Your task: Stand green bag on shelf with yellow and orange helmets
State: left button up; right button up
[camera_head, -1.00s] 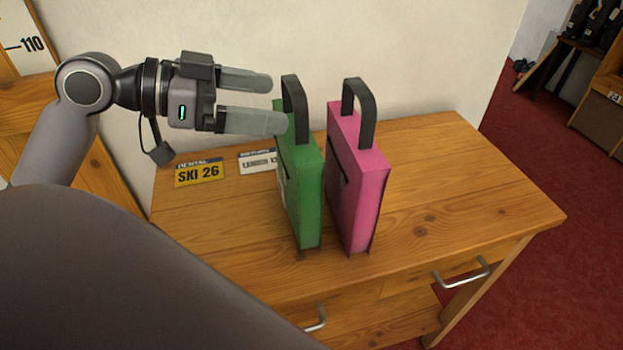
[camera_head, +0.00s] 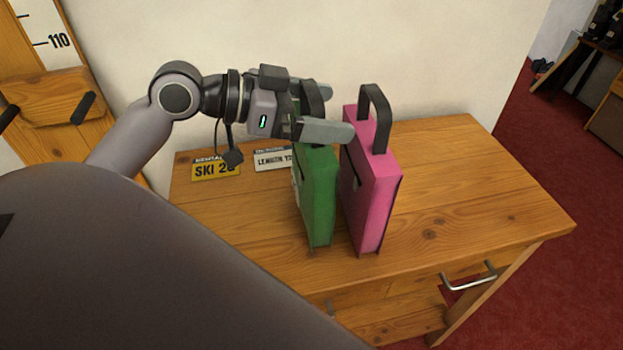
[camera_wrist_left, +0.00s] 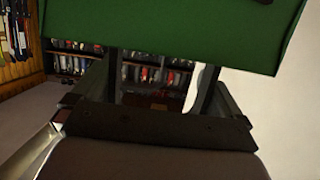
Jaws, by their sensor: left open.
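The green bag (camera_head: 318,195) stands upright on a wooden table, its black handle (camera_head: 313,97) upward. My left gripper (camera_head: 338,112) is open at that handle, with one finger on the near side and one on the far side; the near finger hides part of the handle. In the left wrist view, the green bag (camera_wrist_left: 175,30) fills the top and its dark handle (camera_wrist_left: 150,125) shows close to the camera. Whether the fingers touch the handle I cannot tell. My right gripper, the yellow helmet and the orange helmet are not seen.
A pink bag (camera_head: 372,190) stands upright close to the right of the green one. A yellow SKI 26 card (camera_head: 214,170) and a white card (camera_head: 272,160) lie left on the table (camera_head: 470,190). The table's right part is clear. Filled shelves (camera_wrist_left: 150,72) show far off.

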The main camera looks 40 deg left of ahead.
pick_arm(q)
jog(key=c, duration=1.6)
jog(key=shift+r, duration=0.1)
jog(key=shift+c, duration=0.2)
